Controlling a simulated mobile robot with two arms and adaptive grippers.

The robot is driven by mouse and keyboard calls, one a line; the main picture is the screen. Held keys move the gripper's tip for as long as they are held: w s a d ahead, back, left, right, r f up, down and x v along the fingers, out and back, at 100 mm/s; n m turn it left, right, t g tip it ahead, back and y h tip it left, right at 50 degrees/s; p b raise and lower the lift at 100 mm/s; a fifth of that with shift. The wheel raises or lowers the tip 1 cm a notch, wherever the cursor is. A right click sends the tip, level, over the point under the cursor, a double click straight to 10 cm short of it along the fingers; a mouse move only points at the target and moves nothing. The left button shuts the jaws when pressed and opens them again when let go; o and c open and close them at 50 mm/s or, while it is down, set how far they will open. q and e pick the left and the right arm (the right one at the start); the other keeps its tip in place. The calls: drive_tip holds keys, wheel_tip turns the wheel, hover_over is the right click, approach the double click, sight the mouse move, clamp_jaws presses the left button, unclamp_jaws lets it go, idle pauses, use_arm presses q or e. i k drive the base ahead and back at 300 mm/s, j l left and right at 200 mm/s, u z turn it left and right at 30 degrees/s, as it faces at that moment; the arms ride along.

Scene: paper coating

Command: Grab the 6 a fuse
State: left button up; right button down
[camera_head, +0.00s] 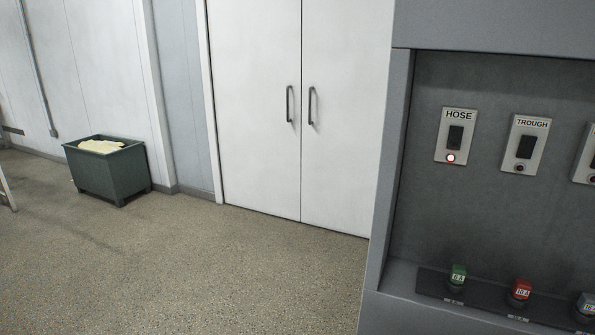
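The 6 A fuse (457,280) is a small green-topped piece with a white "6 A" label. It stands upright at the left end of a dark strip (430,283) on the ledge of a grey cabinet recess, at the lower right of the head view. A red 10 A fuse (520,292) stands to its right. A third, grey fuse (586,305) is cut off by the right edge, and its label is hard to read. Neither of my grippers shows in the view.
Above the fuses are a HOSE switch plate (455,136) with a lit red lamp and a TROUGH plate (526,144). The grey cabinet's side wall (390,150) borders the recess. White double doors (262,100) and a green bin (110,170) stand behind. The floor (200,270) between is clear.

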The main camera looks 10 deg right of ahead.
sight(457, 274)
drive_tip(key=z, duration=1.2)
